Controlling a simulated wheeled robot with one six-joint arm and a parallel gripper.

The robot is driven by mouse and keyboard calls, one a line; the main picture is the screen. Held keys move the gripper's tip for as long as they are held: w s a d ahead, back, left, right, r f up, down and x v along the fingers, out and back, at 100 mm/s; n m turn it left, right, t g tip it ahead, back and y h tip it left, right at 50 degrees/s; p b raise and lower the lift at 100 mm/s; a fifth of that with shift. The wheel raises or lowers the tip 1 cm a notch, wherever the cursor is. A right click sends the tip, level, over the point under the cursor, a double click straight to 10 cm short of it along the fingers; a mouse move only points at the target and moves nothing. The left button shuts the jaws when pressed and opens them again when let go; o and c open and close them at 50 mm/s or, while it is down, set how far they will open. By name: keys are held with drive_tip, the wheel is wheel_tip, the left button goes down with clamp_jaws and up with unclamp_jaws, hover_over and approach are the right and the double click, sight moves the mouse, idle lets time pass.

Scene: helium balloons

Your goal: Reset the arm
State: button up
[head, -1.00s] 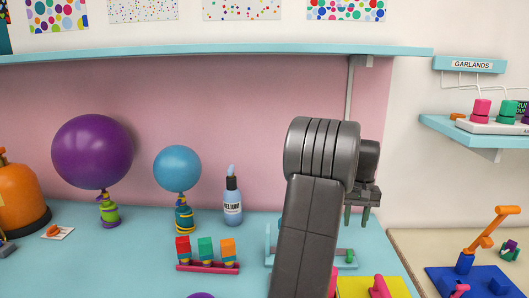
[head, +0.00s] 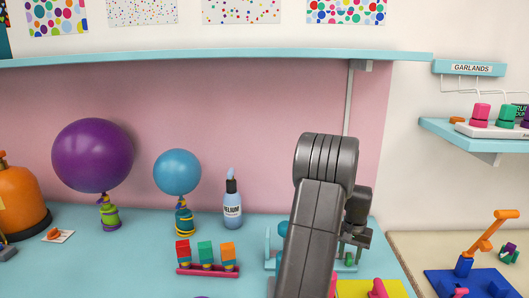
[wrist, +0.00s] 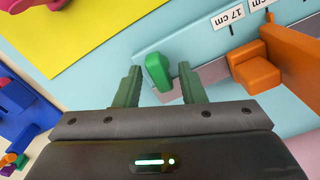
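My gripper (head: 350,254) is low over the right part of the teal table (head: 140,240), partly behind my grey arm. In the wrist view my gripper (wrist: 160,85) shows two dark green fingers set apart, with nothing held between them. A green knob (wrist: 157,68) on a pale blue-grey bar appears between and beyond the fingertips; I cannot tell if it touches them. A pale blue stand (head: 270,262) in the head view is partly hidden by my arm.
An orange block (wrist: 262,65) is close to the right finger. A blue shelf (head: 210,52) spans above.

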drive_tip(key=m, duration=0.4)
drive_tip(key=shift+r+p, duration=0.1)
drive_tip(key=shift+p, duration=0.25)
drive_tip(key=shift+m+p, duration=0.45)
drive_tip(key=shift+m, duration=1.45)
